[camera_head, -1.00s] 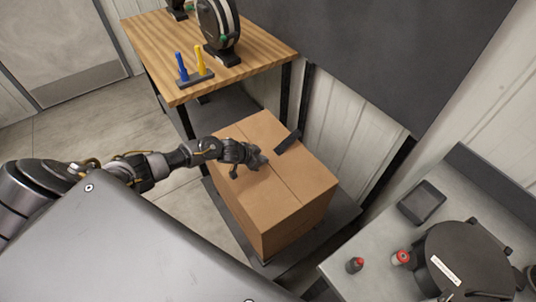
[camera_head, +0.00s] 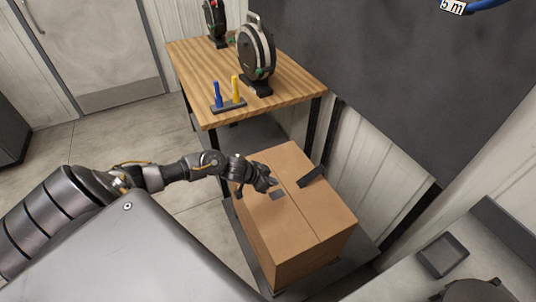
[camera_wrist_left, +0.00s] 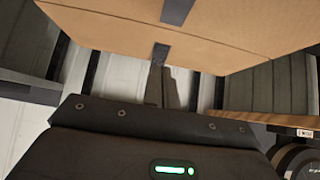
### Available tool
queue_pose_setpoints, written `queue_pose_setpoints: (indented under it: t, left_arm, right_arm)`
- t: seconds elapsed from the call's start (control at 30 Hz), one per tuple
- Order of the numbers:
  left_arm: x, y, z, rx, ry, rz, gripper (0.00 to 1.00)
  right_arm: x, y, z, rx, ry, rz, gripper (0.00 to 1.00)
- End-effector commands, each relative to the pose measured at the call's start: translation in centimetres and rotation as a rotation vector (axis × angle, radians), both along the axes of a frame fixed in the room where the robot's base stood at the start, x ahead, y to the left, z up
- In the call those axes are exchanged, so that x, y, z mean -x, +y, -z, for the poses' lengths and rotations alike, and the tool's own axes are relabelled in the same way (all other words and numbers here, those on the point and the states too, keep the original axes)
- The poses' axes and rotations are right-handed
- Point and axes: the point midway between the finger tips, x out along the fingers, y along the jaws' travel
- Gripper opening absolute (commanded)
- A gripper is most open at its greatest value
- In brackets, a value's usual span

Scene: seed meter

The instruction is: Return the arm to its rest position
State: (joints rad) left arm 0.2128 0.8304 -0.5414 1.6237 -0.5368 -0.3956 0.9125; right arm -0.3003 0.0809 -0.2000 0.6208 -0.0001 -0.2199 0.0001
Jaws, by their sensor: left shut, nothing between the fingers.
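My left gripper (camera_head: 268,183) is shut with nothing between its fingers. In the head view it appears over the left part of the cardboard box (camera_head: 318,223). The left arm reaches in from the left edge. In the left wrist view the box (camera_wrist_left: 240,30) fills the upper part, with dark strips on it and the dark gripper body below. I cannot tell whether the fingers touch the box. My right gripper is not in view.
The box stands on a dark low platform (camera_head: 356,253). A wooden table (camera_head: 190,62) behind it bears reels (camera_head: 257,55) and a holder with blue and yellow pegs (camera_head: 228,106). A grey counter with a black tray (camera_head: 443,256) is at lower right. Open floor lies at left.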

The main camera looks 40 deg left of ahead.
Motion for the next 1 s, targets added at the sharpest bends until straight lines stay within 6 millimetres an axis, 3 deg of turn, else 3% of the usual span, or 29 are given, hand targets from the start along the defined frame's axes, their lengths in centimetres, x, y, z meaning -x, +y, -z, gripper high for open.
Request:
queue_pose_setpoints:
  t: [0.23,0.67,0.77,0.87,0.9,1.0]
  left_arm:
    - [1.4,0.7,-1.6,0.0,0.0,-0.001,0.0]
    - [1.6,0.3,-1.6,0.001,-0.004,0.001,0.0]
    - [2.6,-2.0,-1.1,-0.008,-0.018,0.007,0.0]
    - [5.0,-6.1,-0.7,-0.036,-0.043,-0.004,0.0]
    - [6.3,-7.8,-0.7,-0.051,-0.047,-0.02,0.0]
    - [10.3,-10.4,-1.3,-0.095,-0.021,-0.088,0.0]
  right_arm:
    - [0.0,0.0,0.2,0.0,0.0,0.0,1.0]
    - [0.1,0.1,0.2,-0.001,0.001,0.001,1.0]
    - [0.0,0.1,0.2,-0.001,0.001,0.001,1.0]
    - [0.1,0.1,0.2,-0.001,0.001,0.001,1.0]
    - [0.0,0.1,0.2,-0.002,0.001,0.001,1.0]
    - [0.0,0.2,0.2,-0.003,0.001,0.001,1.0]
